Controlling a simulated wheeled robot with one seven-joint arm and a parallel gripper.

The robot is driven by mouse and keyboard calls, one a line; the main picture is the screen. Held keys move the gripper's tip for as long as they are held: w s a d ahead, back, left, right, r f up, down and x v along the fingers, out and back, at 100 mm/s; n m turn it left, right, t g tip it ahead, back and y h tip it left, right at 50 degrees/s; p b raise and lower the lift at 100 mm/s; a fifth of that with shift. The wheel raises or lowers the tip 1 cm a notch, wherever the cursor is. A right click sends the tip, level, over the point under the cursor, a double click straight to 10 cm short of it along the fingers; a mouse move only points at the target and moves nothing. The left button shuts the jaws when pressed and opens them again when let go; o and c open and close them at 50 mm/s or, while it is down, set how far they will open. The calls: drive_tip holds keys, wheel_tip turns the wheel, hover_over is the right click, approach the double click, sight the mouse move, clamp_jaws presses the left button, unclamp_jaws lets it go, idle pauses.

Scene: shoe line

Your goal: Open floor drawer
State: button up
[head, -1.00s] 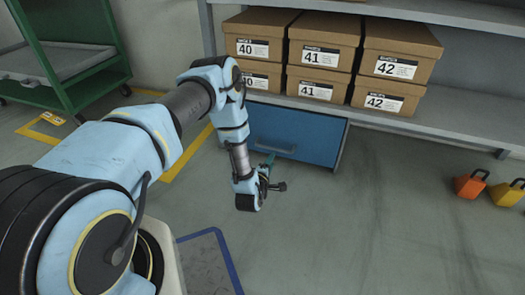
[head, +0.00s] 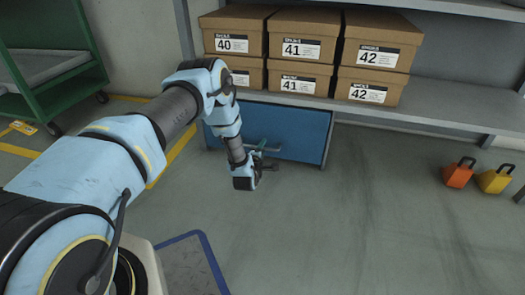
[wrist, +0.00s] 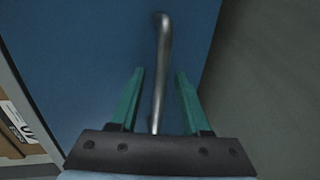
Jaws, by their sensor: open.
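The blue floor drawer (head: 296,134) sits under the shelf, near the floor, and looks shut. Its metal bar handle (head: 271,149) shows in the head view, partly hidden by my gripper (head: 264,158). In the wrist view the blue drawer front (wrist: 95,50) fills much of the picture, and the grey handle (wrist: 161,75) runs between the two green fingers of my gripper (wrist: 160,90). The fingers are open, one on each side of the handle, with gaps to it. I cannot tell how deep the handle lies between them.
Shoe boxes (head: 300,48) stand stacked on the grey shelf (head: 440,106) above the drawer. A green cart (head: 75,70) stands at the left. An orange weight (head: 458,174) and a yellow one (head: 494,180) sit on the floor at the right. The floor before the drawer is clear.

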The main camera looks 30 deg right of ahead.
clamp_jaws()
idle(0.3)
idle(1.1)
